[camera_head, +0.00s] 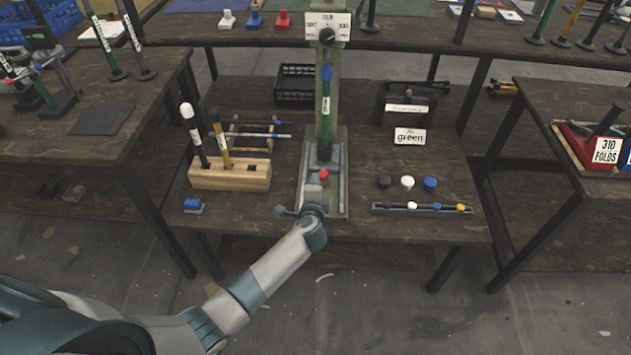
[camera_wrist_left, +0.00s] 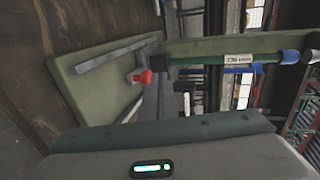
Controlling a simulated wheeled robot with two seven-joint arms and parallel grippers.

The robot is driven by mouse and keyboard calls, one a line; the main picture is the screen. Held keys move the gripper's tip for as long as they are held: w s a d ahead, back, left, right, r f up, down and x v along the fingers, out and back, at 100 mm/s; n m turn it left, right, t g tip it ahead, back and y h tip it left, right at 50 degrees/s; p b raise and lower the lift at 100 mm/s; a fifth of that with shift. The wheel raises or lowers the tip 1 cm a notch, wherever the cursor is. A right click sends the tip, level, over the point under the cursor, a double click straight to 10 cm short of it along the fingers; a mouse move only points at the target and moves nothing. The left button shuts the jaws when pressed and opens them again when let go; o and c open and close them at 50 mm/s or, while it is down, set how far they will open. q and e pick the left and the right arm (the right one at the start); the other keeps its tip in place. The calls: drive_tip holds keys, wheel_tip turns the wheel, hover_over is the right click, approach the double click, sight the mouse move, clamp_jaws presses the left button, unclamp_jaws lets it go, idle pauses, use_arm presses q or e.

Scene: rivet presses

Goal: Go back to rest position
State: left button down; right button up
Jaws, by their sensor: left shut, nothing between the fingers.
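My left gripper (camera_head: 290,211) is at the front edge of the middle table, just in front of the rivet press (camera_head: 339,195). It is shut and empty. My left arm reaches to it from the lower left. The press stands upright with a green lever (camera_head: 326,118) with a blue tip, and a small red piece (camera_head: 323,174) sits low on it. My right gripper is not in view.
Black, white and blue caps (camera_head: 407,182) and a narrow tray (camera_head: 421,209) lie right. Side tables (camera_head: 95,148) flank it. The floor in front is open.

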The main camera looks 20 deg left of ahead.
use_arm(q)
drive_tip(key=shift+s, duration=0.1)
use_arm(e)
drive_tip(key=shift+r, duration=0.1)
